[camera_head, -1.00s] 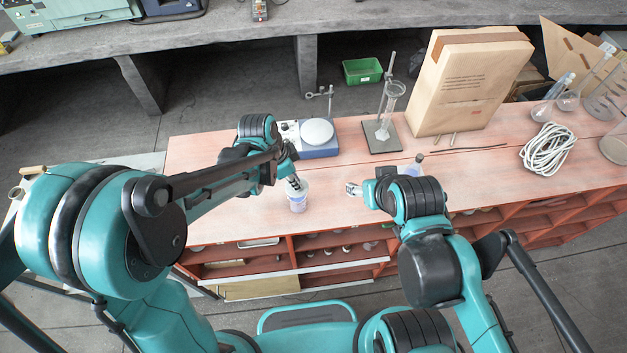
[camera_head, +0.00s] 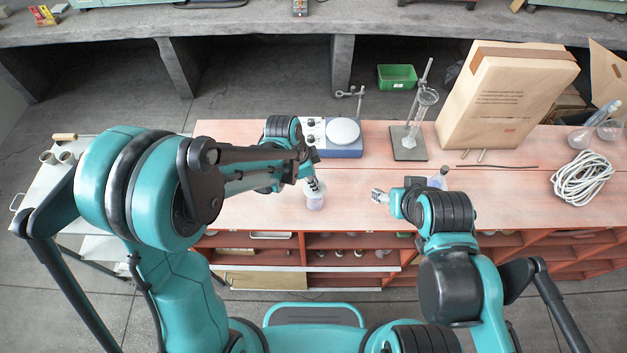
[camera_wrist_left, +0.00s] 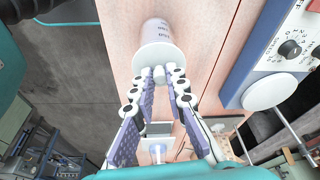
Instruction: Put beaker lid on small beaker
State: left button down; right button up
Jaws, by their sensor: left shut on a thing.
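The small beaker (camera_head: 315,202) stands on the pinkish bench top near its front edge. It also shows in the left wrist view (camera_wrist_left: 157,30), with printed marks on its side. My left gripper (camera_head: 313,185) is right above it, pointing down. In the left wrist view its fingertips (camera_wrist_left: 160,76) are shut on the pale, round beaker lid (camera_wrist_left: 152,56), which lies across the beaker's mouth. I cannot tell whether the lid is seated or just above the rim. My right gripper (camera_head: 379,196) hangs to the right of the beaker, apart from it; its finger opening is unclear.
A hotplate stirrer (camera_head: 342,132) stands behind the beaker. A stand with a glass cylinder (camera_head: 410,145), a large brown paper package (camera_head: 505,95) and a coiled white cable (camera_head: 583,178) lie further right. A small flask (camera_head: 438,178) is beside my right gripper.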

pick_arm(q)
jog(key=shift+f+b, duration=0.45)
jog(key=shift+b, duration=0.2)
dwell(0.5)
jog(key=c, duration=1)
grip_release()
jog(key=shift+c, duration=0.2)
jog(key=shift+r, duration=0.15)
jog(key=shift+r+p, duration=2.5)
jog(key=shift+r, duration=0.9)
